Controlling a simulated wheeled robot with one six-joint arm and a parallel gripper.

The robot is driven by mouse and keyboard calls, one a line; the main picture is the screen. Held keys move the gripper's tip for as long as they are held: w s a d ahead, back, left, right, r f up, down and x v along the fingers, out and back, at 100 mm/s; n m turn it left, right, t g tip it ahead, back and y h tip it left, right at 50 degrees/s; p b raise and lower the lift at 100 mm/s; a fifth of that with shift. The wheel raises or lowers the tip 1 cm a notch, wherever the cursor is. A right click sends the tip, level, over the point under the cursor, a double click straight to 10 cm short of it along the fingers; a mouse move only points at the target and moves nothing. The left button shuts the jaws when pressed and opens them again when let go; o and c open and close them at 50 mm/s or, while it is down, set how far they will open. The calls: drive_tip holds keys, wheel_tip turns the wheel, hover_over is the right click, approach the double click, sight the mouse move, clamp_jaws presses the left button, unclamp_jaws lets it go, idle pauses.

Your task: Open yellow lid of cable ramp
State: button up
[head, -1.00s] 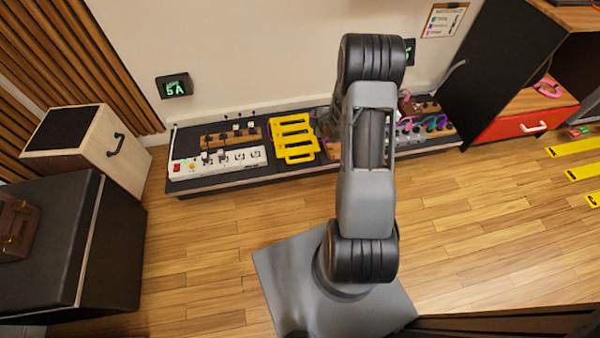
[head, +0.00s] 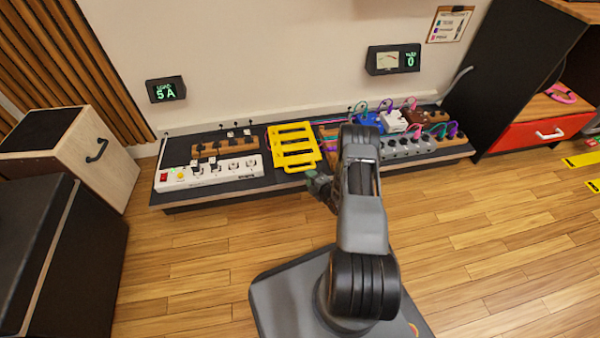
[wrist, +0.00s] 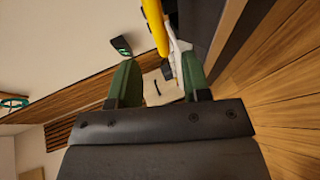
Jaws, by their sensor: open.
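The yellow slotted lid (head: 294,147) of the cable ramp lies on the low black platform, between the white power strip and the pedals, in the head view. I cannot tell how far it is raised. My gripper (head: 318,187) is beside its lower right corner, partly hidden by my arm. In the wrist view my gripper (wrist: 158,80) has two green fingers, spread apart with nothing held between them. A yellow bar (wrist: 155,27), likely the lid's edge, shows beyond the fingertips. Whether a finger touches the lid is unclear.
A white power strip (head: 209,172) and wooden jack strip (head: 226,145) are left of the lid. Several pedals (head: 395,122) and a grey outlet row (head: 408,145) are right. A wooden box (head: 105,165) stands left.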

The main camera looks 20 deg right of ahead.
sight(300, 168)
drive_tip(key=b+x, duration=0.2)
drive_tip(key=x, duration=0.6)
drive_tip(key=shift+b, duration=0.4)
clamp_jaws()
